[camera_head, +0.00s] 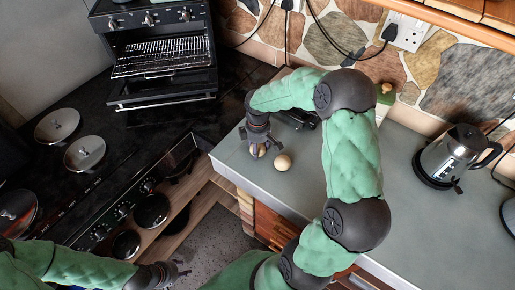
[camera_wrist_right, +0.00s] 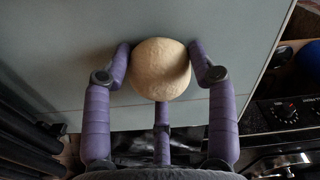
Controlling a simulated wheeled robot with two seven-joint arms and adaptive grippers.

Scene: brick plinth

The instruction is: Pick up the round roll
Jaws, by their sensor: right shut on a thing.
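My right gripper (camera_head: 261,148) is over the near left corner of the grey counter. Its purple fingers are shut on a round, pale roll (camera_head: 262,151), mostly hidden by the fingers in the head view. In the right wrist view the round roll (camera_wrist_right: 160,66) sits between the fingertips (camera_wrist_right: 160,72), close above or on the counter; I cannot tell which. A second pale, rounded item (camera_head: 282,162) lies on the counter just right of the gripper. My left gripper (camera_head: 183,268) is low at the bottom left, its fingers apart and empty, away from the counter.
The counter (camera_head: 415,225) is mostly clear at right, with a kettle (camera_head: 456,155) at its far side. A black stove (camera_head: 100,200) and open oven (camera_head: 163,60) stand left. A dark item (camera_head: 298,117) lies behind my right arm.

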